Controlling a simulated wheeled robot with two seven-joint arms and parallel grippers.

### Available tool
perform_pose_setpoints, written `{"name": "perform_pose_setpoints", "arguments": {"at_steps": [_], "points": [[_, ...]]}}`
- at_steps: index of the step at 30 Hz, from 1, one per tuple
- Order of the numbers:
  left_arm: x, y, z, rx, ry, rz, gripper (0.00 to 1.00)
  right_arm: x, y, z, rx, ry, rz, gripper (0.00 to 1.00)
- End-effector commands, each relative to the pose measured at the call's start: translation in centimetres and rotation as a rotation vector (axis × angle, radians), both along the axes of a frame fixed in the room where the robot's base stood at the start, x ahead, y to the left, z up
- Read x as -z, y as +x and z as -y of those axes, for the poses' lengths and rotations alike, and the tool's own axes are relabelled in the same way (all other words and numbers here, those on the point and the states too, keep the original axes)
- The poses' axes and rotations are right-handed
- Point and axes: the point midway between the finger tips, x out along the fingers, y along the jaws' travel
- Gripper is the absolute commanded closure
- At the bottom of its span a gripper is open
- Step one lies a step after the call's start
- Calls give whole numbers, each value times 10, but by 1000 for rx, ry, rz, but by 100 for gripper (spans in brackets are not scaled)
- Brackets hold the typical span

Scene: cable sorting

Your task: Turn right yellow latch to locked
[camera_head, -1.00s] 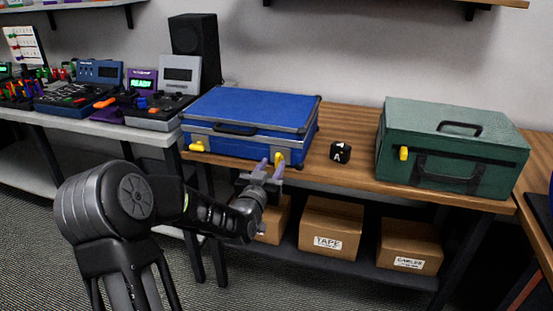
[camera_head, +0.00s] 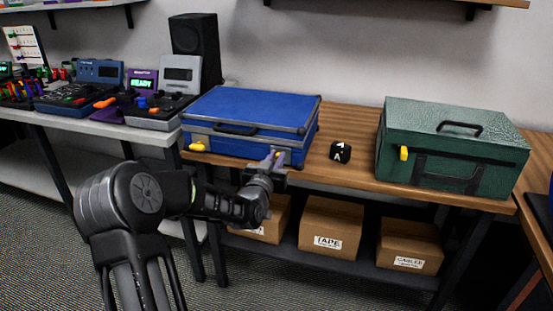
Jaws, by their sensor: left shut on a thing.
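A closed blue case (camera_head: 245,112) lies on the wooden bench, with a dark handle on its front. Its left yellow latch (camera_head: 197,146) shows at the front left. The right yellow latch (camera_head: 279,157) is at the front right, mostly hidden by my left gripper (camera_head: 274,158). The purple-grey fingers of that gripper are shut on the right latch. Only a bit of yellow shows between them, so I cannot tell the latch's angle well. My right gripper is not in view.
A green case (camera_head: 455,143) with a yellow latch (camera_head: 404,153) stands at the right of the bench (camera_head: 358,170). A small black cube (camera_head: 340,152) lies between the cases. Cardboard boxes (camera_head: 331,226) sit on the shelf below. Electronic devices fill the left table.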

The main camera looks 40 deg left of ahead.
Motion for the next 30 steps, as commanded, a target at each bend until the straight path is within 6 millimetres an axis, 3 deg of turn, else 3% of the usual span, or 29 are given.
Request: {"name": "perform_pose_setpoints", "arguments": {"at_steps": [3,19,30], "points": [[0,0,0,0,0,0,100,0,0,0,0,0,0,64],[1,0,1,1,11,-4,100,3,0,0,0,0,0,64],[4,1,4,2,150,-48,100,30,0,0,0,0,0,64]]}}
